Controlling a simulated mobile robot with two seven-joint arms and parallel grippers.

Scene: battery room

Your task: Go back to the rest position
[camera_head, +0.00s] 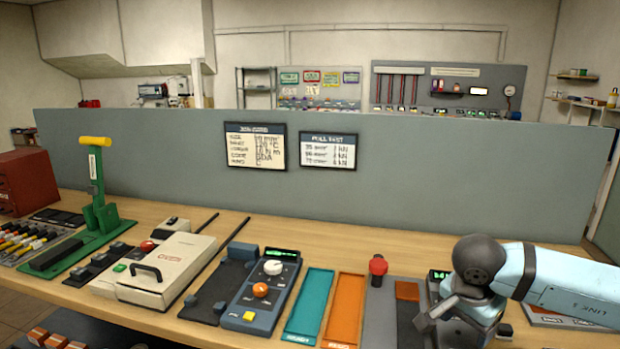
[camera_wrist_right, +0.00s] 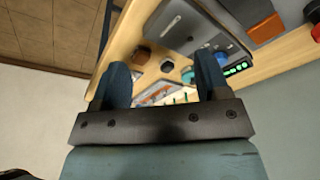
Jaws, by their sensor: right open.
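My right arm comes in from the right in the head view, over the right end of the bench, with its dark joint and pale blue link in front of a device. My right gripper (camera_wrist_right: 163,78) shows clearly in the wrist view. Its two dark fingers are apart, with nothing held between them. Beyond them lie the wooden bench top and some small items. My left gripper is not in view.
The wooden bench (camera_head: 400,246) carries a green lever press (camera_head: 97,190), a cream sealer (camera_head: 168,268), a blue control box (camera_head: 262,290), a teal tray (camera_head: 309,302) and an orange tray (camera_head: 343,308). A grey partition (camera_head: 430,165) stands behind.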

